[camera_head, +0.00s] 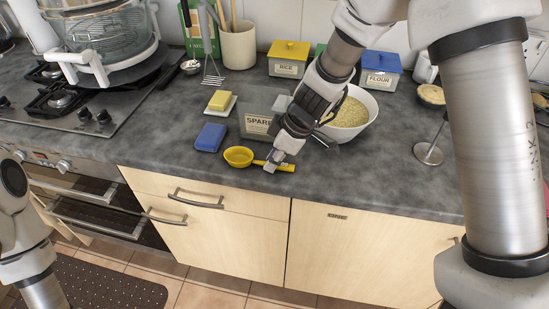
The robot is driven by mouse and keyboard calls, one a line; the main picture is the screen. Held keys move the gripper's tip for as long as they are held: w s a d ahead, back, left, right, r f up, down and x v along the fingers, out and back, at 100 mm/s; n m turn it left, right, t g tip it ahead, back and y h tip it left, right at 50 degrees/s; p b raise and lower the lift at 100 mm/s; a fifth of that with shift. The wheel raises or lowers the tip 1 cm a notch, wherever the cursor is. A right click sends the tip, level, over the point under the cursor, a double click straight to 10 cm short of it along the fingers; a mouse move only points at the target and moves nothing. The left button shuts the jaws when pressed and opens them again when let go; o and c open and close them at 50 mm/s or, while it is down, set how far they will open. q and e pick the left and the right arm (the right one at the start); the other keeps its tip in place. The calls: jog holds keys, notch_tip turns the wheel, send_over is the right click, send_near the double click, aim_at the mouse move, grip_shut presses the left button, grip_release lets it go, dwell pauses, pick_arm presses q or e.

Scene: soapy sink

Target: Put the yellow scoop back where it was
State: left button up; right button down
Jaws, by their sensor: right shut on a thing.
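The yellow scoop (238,157) is near the front edge of the grey counter, its round cup to the left and its handle pointing right. My right gripper (275,163) comes down from the upper right and is shut on the scoop's handle. I cannot tell whether the scoop touches the counter or hangs just above it. Of my left arm, only links show at the lower left; its gripper is out of view.
A clear box labelled SPARE (257,122) stands just behind the scoop. A blue block (210,138) and butter on a dish (219,102) lie to the left. A bowl of grain (372,104), a yellow-lidded RICE box (288,58) and a blue-lidded FLOUR box (381,70) stand behind.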

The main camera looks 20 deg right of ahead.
jog(key=shift+s, duration=0.2)
jog(key=shift+d+f+b, duration=0.1)
jog(key=shift+b, duration=0.3)
jog(key=c, duration=1.1)
grip_release()
jog(key=shift+r+p, duration=0.25)
jog(key=shift+p, duration=0.15)
jog(key=p+v, duration=0.3)
jog(key=v, duration=0.9)
